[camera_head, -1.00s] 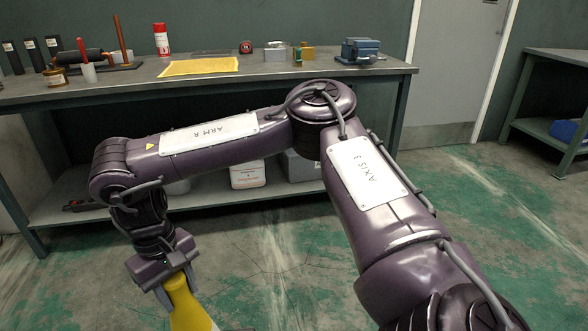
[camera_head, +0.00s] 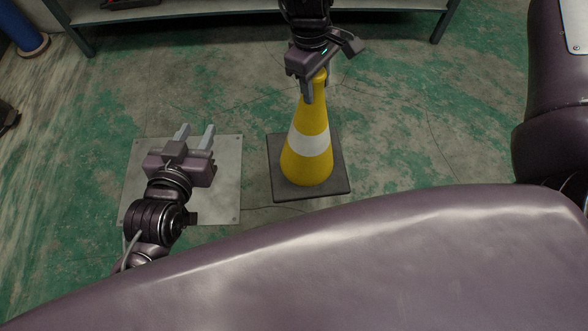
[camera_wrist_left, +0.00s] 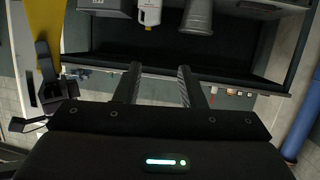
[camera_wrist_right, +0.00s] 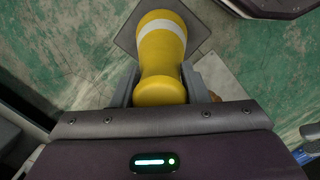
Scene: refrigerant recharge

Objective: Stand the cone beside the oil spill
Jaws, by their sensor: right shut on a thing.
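The yellow cone (camera_head: 311,122) with a white band and dark square base stands upright in the head view. I cannot tell whether its base touches the floor. My right gripper (camera_head: 315,86) is shut on the cone's top from above. The right wrist view shows the cone (camera_wrist_right: 161,75) between its fingers. My left gripper (camera_head: 195,131) is open and empty, left of the cone and over a grey plate. The left wrist view shows its fingers apart (camera_wrist_left: 159,72) and the cone (camera_wrist_left: 45,35) upside down at the left edge. I cannot make out the oil spill.
The grey square plate (camera_head: 225,190) with corner bolts lies on the floor left of the cone. The workbench's lower shelf (camera_head: 200,10) runs along the back. A blue cylinder (camera_head: 20,30) stands at far left. Green-stained floor right of the cone is clear.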

